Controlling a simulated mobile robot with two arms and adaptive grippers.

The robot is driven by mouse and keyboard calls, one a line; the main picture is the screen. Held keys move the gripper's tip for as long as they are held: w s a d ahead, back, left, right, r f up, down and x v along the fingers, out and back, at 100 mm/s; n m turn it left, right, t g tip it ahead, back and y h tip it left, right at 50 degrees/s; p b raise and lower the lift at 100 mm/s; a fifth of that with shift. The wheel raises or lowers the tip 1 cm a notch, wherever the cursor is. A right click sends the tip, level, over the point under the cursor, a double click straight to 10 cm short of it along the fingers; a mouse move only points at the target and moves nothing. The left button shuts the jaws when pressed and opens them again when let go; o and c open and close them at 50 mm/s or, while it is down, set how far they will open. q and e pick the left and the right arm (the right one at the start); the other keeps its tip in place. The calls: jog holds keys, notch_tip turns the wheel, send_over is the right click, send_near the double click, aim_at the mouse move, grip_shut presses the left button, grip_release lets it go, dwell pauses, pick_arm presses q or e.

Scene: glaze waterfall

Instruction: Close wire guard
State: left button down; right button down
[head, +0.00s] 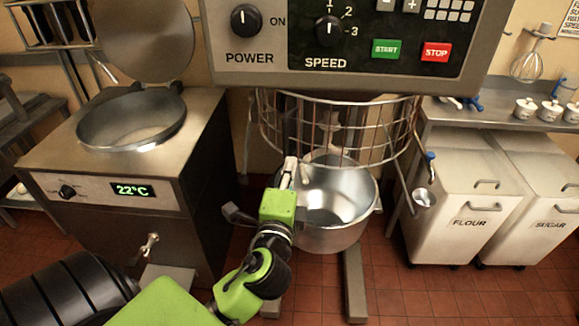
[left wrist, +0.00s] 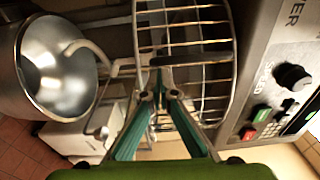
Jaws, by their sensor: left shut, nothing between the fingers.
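The wire guard (head: 385,135) is a curved cage of metal bars under the mixer head, above the steel bowl (head: 345,195). In the left wrist view the guard (left wrist: 185,22) fills the top middle, just beyond my fingers. My left gripper (head: 290,168) is in front of the guard's lower left part and the bowl's left rim. In the left wrist view its fingers (left wrist: 165,88) meet at the tips, shut and empty. The tips overlap the bars; I cannot tell whether they touch. The mixer hook (left wrist: 90,52) shows beside the guard. My right gripper is not in view.
The mixer control panel (head: 385,35) overhangs the guard. A steel kettle unit (head: 130,155) with a raised lid (head: 145,35) stands at left. Flour (head: 460,210) and sugar (head: 545,200) bins stand at right under a steel shelf. Tiled floor shows between them.

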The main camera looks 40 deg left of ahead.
pick_arm(q)
jog(key=p, duration=0.1)
send_near(273, 135)
jog(key=x, duration=0.5)
jog(key=shift+a, duration=0.1)
jog(key=shift+a+r, duration=0.1)
jog(key=shift+s, duration=0.1)
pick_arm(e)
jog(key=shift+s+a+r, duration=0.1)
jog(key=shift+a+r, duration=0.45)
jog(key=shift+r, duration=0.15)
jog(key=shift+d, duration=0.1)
